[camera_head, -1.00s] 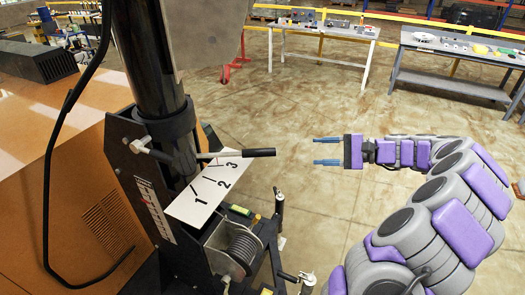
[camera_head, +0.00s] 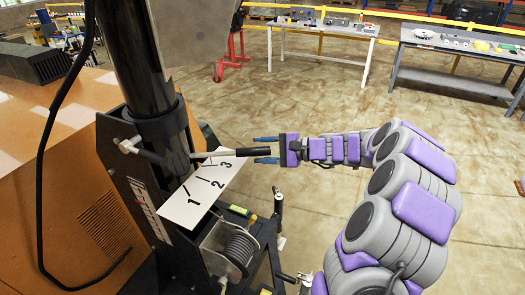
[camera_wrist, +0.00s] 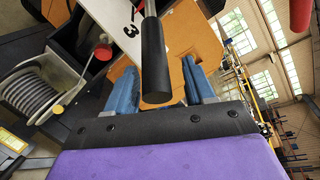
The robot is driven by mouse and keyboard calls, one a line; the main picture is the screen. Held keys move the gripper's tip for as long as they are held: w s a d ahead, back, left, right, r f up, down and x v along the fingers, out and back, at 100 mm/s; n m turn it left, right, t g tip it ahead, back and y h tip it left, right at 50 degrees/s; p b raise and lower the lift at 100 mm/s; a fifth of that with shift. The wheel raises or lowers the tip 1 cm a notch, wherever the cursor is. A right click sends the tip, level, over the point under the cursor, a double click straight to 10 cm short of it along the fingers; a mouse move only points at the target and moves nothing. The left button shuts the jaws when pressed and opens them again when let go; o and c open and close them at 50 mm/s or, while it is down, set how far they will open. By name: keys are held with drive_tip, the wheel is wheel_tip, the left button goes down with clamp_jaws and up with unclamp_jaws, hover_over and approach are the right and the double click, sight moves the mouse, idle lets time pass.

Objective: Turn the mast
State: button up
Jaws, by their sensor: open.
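The mast (camera_head: 137,60) is a black upright column on the orange machine. A black-gripped handle (camera_head: 243,152) sticks out to the right from the mast's collar, over a white plate (camera_head: 205,197) marked 1, 2 and 3. The handle's end points near the 3. My gripper (camera_head: 266,150) is open at the handle's free end, with its blue fingers above and below it in the head view. In the wrist view the handle's black grip (camera_wrist: 154,60) lies between the two blue fingers (camera_wrist: 160,85). I cannot tell if either finger touches it.
A cable winch (camera_head: 238,246) sits below the plate, and it shows at left in the wrist view (camera_wrist: 32,92). A black cable hangs left of the mast. Work tables (camera_head: 325,28) stand far back.

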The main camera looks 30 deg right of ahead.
sight(253, 152)
drive_tip(key=a, duration=0.4)
drive_tip(key=shift+w+r, duration=0.15)
drive_tip(key=shift+a+r, duration=0.1)
drive_tip(key=shift+a, duration=0.15)
drive_tip(key=shift+d, duration=0.35)
drive_tip(key=shift+c, duration=0.3)
drive_tip(key=shift+w+d+f, duration=0.2)
drive_tip(key=shift+d, duration=0.25)
drive_tip(key=c, duration=0.3)
drive_tip(key=shift+s+r, duration=0.1)
drive_tip(key=shift+s, duration=0.05)
clamp_jaws()
drive_tip(key=shift+a, duration=0.1)
